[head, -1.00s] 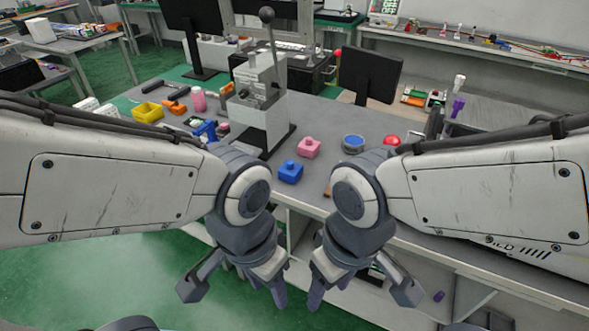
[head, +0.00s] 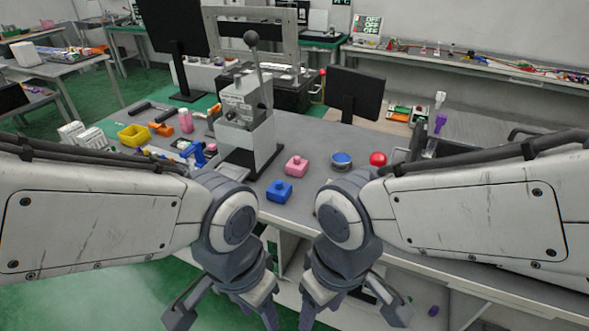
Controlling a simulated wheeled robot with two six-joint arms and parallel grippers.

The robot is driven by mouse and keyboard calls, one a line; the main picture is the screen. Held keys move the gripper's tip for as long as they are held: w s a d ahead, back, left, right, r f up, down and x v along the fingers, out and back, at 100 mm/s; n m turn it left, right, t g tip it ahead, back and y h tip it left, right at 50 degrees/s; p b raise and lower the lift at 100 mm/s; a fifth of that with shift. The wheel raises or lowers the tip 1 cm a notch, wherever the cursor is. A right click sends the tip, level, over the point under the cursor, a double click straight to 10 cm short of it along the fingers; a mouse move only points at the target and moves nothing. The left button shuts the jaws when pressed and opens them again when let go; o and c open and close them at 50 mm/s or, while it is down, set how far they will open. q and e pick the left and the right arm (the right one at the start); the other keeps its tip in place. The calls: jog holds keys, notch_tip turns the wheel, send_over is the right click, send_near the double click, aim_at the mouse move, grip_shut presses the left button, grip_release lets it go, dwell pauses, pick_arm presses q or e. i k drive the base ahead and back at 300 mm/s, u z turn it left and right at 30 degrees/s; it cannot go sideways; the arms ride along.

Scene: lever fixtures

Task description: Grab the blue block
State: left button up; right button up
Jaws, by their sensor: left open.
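The blue block (head: 279,191) sits on the grey table near its front edge, upright with a small knob on top. It is in the head view, just above the gap between my two arms. My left gripper (head: 224,312) points down in front of the table, below and left of the block, with its fingers apart and nothing between them. My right gripper (head: 353,312) also points down in front of the table, to the lower right of the block, with its fingers apart and empty. Neither gripper touches the block.
A pink block (head: 296,167) lies just behind the blue one. A lever fixture (head: 247,125) stands behind left. A blue round piece (head: 342,160) and a red ball (head: 378,159) are to the right. A yellow bin (head: 134,135) and a monitor (head: 356,96) stand farther back.

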aim_at(281, 196)
jog(key=z, duration=1)
jog(key=i, duration=0.65)
jog(key=u, duration=0.3)
